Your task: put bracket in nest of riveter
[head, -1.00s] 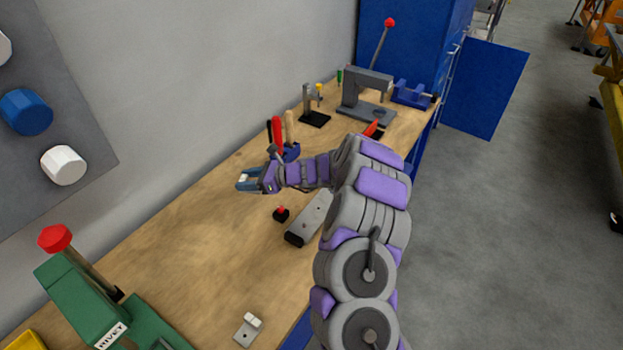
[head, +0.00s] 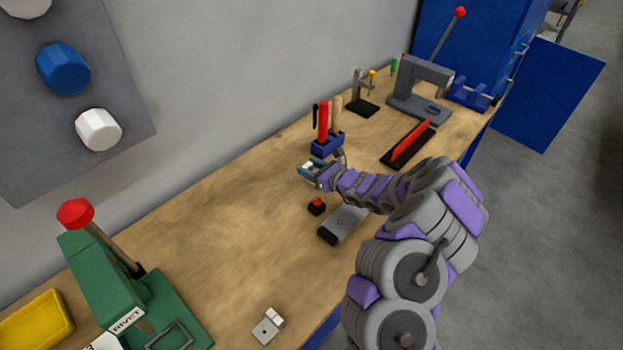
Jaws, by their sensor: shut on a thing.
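The green riveter (head: 105,275) with a red-knobbed lever and a "RIVET" label stands at the lower left. Its nest (head: 172,335) is a dark rectangular frame on the green base, partly cut off by the bottom edge. A small pale metal bracket (head: 265,331) with an upright white block lies on the bench, right of the riveter. My gripper (head: 308,169) is in front of the blue tool holder, far from the riveter. It is shut on a small pale piece (head: 307,164), which looks like a bracket but is mostly hidden by the fingers.
A blue tool holder (head: 325,148) stands just behind my gripper. A red button (head: 317,205) and a grey block (head: 343,224) lie nearer. A yellow bin (head: 36,320) is left of the riveter. A grey press (head: 420,90) stands at the back. The middle bench is clear.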

